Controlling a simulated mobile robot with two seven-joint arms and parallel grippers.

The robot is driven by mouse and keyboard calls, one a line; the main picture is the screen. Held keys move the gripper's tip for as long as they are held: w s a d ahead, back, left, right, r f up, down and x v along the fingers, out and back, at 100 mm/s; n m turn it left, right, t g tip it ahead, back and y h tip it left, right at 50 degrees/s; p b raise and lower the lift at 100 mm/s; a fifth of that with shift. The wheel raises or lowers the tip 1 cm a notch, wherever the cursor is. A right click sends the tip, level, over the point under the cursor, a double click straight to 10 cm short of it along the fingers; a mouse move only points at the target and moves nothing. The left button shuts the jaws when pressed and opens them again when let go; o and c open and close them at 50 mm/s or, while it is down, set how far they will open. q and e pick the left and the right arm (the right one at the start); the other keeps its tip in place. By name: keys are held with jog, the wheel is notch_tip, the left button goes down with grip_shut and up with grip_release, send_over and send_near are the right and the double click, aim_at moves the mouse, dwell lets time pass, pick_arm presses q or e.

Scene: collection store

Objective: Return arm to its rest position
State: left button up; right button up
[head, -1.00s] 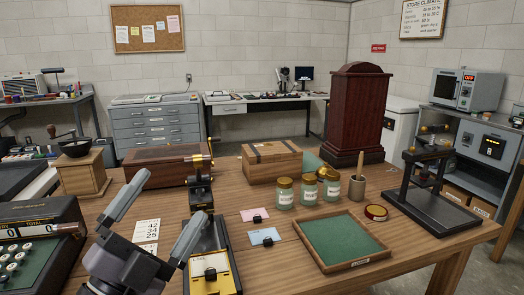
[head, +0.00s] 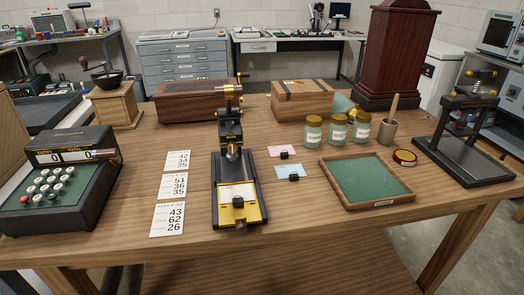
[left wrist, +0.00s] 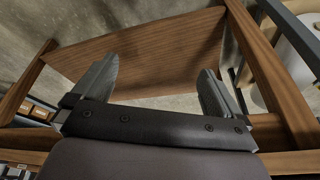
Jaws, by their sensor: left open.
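My left gripper shows in the left wrist view (left wrist: 158,95). Its two fingers stand wide apart with nothing between them. Beyond them are the table's lower wooden shelf (left wrist: 150,55), its legs and the grey floor. No gripper shows in the head view now. The wooden table (head: 330,225) is fully visible at its front edge, with no arm over it. My right gripper is in neither view.
On the table stand an adding machine (head: 60,180), number cards (head: 168,220), a black and brass press (head: 236,185), a green-lined tray (head: 365,178), several jars (head: 337,132) and a black stand (head: 470,130). The front strip of tabletop is clear.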

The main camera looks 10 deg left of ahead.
pick_arm(q)
jog(key=w+d+f+t+h+p, duration=0.2)
jog(key=w+d+f+t+p, duration=0.1)
jog(key=w+t+p, duration=0.2)
jog(key=shift+w+f+t, duration=0.4)
jog(key=shift+w+t, duration=0.1)
jog(key=shift+t, duration=0.4)
dwell(0.7)
